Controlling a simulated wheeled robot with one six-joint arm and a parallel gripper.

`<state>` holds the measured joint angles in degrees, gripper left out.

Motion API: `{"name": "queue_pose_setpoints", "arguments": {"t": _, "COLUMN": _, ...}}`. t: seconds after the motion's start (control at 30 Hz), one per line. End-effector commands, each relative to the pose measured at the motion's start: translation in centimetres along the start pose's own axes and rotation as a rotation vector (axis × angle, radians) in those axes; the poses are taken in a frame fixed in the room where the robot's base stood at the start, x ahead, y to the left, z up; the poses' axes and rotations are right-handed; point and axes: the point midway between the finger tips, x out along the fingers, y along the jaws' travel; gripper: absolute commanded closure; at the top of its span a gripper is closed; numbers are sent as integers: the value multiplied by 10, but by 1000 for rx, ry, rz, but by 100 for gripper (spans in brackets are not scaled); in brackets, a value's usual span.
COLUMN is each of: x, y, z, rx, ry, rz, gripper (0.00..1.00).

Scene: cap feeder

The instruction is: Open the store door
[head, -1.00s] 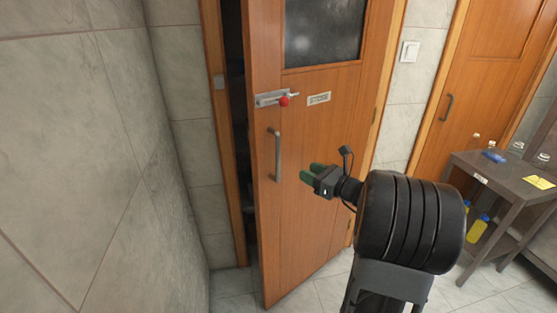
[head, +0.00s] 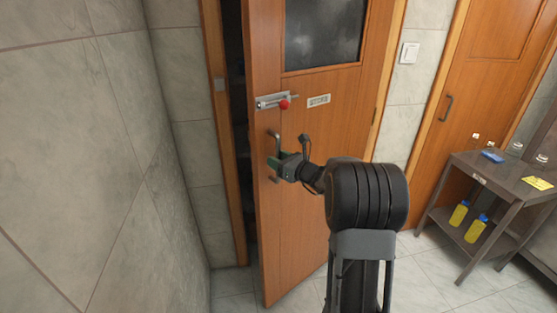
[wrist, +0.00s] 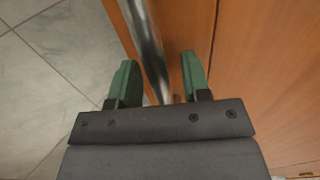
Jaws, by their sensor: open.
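The wooden store door (head: 310,200) stands ajar, with a dark gap along its left edge. It bears a STORE sign (head: 319,101) and a metal bolt with a red knob (head: 284,104). The vertical metal handle (head: 274,143) is below the bolt, near the door's left edge. My gripper (head: 273,165) is at the handle, and its green fingers cover part of it. In the wrist view the handle (wrist: 148,45) runs between the two open fingers (wrist: 158,82), one on each side. A gap shows between each finger and the bar.
A tiled wall (head: 100,150) stands close on the left. A grey table (head: 500,172) with bottles and a yellow note is at the right, before another wooden door (head: 475,90). Tiled floor between is clear.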

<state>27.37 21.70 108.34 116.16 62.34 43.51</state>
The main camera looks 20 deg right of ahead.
Motion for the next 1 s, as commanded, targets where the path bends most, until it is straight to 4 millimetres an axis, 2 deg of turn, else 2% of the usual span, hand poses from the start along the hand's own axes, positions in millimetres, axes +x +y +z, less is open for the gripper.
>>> {"name": "queue_pose_setpoints", "arguments": {"t": 0.23, "x": 0, "y": 0, "z": 0, "rx": 0, "ry": 0, "rz": 0, "gripper": 57}}
{"name": "queue_pose_setpoints", "arguments": {"t": 0.67, "x": 0, "y": 0, "z": 0, "rx": 0, "ry": 0, "rz": 0, "gripper": 99}}
{"name": "queue_pose_setpoints", "arguments": {"t": 1.0, "x": 0, "y": 0, "z": 0, "rx": 0, "ry": 0, "rz": 1, "gripper": 100}}
